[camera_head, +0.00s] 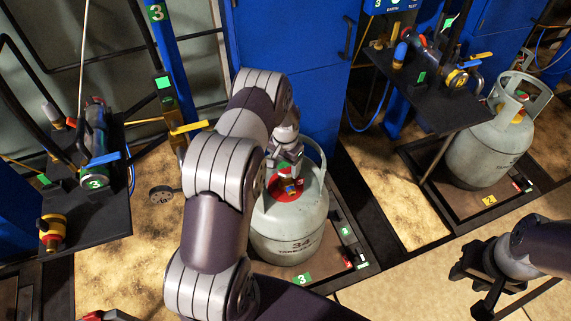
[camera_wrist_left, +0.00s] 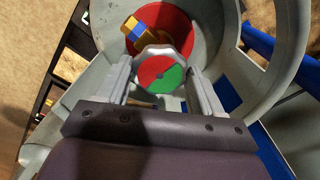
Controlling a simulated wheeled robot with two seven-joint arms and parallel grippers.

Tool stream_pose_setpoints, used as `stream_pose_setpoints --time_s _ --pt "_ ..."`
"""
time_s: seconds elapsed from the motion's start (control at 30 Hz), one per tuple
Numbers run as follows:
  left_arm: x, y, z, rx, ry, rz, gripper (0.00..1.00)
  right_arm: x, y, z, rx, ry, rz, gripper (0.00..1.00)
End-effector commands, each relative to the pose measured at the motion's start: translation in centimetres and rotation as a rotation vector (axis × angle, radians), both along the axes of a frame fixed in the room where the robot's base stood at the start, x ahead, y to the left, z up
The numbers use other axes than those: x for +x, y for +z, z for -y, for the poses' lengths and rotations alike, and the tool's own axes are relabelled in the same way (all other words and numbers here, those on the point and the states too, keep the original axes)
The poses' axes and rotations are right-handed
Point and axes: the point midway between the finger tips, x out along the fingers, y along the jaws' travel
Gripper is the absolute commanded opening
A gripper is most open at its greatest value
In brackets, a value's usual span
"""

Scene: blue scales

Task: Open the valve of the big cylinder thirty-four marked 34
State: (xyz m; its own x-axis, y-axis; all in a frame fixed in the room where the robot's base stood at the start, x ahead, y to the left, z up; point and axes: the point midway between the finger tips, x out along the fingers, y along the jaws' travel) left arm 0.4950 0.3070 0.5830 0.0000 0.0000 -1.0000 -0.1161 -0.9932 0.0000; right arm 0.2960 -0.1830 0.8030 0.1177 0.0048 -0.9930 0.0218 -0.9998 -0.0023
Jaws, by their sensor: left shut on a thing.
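The big grey cylinder marked 34 (camera_head: 290,233) stands upright on a scale platform in the middle of the head view. Its valve handwheel (camera_wrist_left: 159,71), with a red and green top, sits between my left gripper's fingers in the left wrist view. My left gripper (camera_wrist_left: 162,88) is shut on this handwheel, inside the cylinder's grey collar (camera_wrist_left: 230,40). A brass and blue valve outlet (camera_wrist_left: 139,32) shows beyond it over the red cylinder top. In the head view my left arm covers part of the cylinder. My right gripper (camera_head: 482,278) is at the lower right, away from the cylinder; its fingers are unclear.
Another grey cylinder (camera_head: 489,148) stands on a scale at the right. A black shelf (camera_head: 101,222) with valves and hoses is at the left, and a similar one (camera_head: 432,104) is at the upper right. Blue cabinets (camera_head: 290,50) stand behind. Open floor (camera_head: 420,270) lies at the lower right.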

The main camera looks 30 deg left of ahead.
Motion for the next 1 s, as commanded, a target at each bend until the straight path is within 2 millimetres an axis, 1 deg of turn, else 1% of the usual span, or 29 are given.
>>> stream_pose_setpoints --time_s 0.17,0.37,1.0 --pt "0.0 0.1 0.0 0.0 0.03 0.0 0.36 0.0 0.1 0.0 0.0 0.0 0.0 0.38" --pt "0.0 0.1 0.0 0.0 0.135 0.0 0.36 0.0 0.4 0.0 0.0 0.0 0.0 0.38" --pt "0.0 0.1 0.1 0.0 0.7 0.0 0.36 0.0 1.3 0.0 0.0 0.0 0.0 0.38"
